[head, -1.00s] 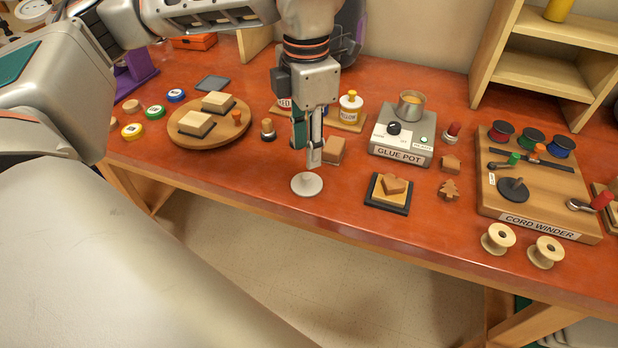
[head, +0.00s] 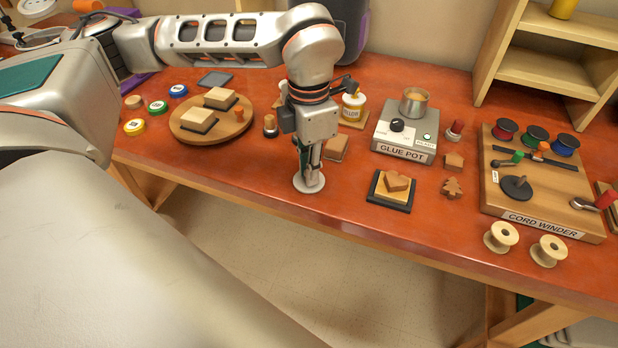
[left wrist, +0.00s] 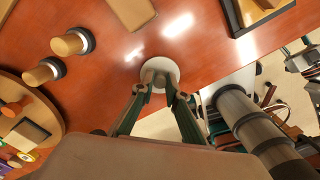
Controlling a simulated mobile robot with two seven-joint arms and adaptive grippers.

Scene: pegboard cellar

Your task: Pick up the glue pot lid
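The glue pot lid (head: 308,186), a pale grey disc with a small knob, lies flat on the red-brown table near its front edge. My left gripper (head: 309,172) points down directly over it, with its fingertips low at the knob. In the left wrist view the fingers (left wrist: 157,91) are apart, one on either side of the lid's knob (left wrist: 160,78); contact cannot be made out. The lid's disc (left wrist: 158,64) shows beyond them. The glue pot (head: 403,131), with an open metal cup on top, stands to the right. My right gripper does not show.
A wooden block (head: 337,147) stands close to the right of my left gripper, and a peg (head: 270,127) to its left. A round board (head: 229,136) is farther left. Open table surrounds the lid.

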